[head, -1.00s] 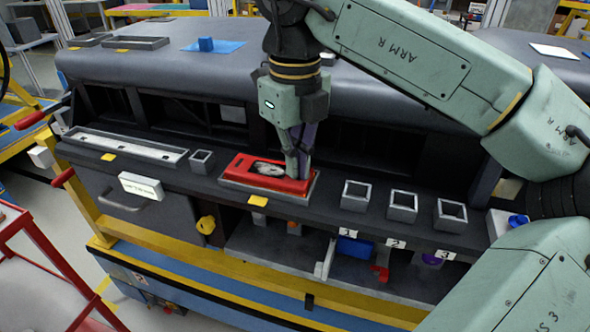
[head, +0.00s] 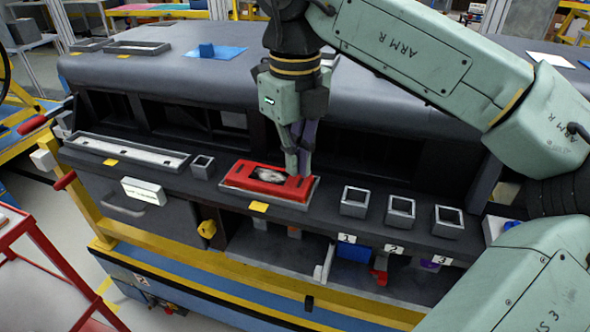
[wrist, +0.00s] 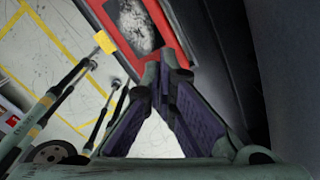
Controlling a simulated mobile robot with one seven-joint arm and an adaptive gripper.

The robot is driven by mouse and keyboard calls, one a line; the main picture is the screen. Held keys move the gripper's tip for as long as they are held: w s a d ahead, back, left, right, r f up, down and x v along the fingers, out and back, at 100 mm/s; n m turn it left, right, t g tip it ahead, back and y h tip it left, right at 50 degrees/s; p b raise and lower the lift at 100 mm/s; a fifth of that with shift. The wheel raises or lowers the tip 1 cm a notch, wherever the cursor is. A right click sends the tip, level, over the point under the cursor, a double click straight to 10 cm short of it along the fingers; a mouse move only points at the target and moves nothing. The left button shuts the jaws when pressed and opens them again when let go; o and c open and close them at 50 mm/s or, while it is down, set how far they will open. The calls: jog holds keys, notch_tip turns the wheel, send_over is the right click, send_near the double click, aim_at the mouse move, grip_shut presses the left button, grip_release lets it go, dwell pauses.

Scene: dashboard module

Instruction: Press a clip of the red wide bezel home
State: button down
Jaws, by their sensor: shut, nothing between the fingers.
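The red wide bezel (head: 268,187) lies in a grey rectangular frame (head: 226,184) on the dashboard ledge, around a pale mottled opening. In the wrist view, part of the bezel (wrist: 164,26) shows at the top. My gripper (head: 299,172) points down over the right end of the bezel, fingers together and empty. Its tips seem to be at or just above the bezel's far right part; contact cannot be told. In the wrist view, my fingertips (wrist: 165,58) meet beside the bezel's edge. Individual clips cannot be made out.
Several small grey sockets (head: 355,200) stand on the ledge to the right, with numbered tags below. A small square socket (head: 202,166) and a long grey frame (head: 125,150) lie to the left. The dashboard's dark upper body rises behind the ledge.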

notch_tip(320, 180, up, 4)
jog(key=shift+f+p, duration=0.1)
jog(key=shift+p, duration=1.05)
jog(key=shift+r, duration=1.1)
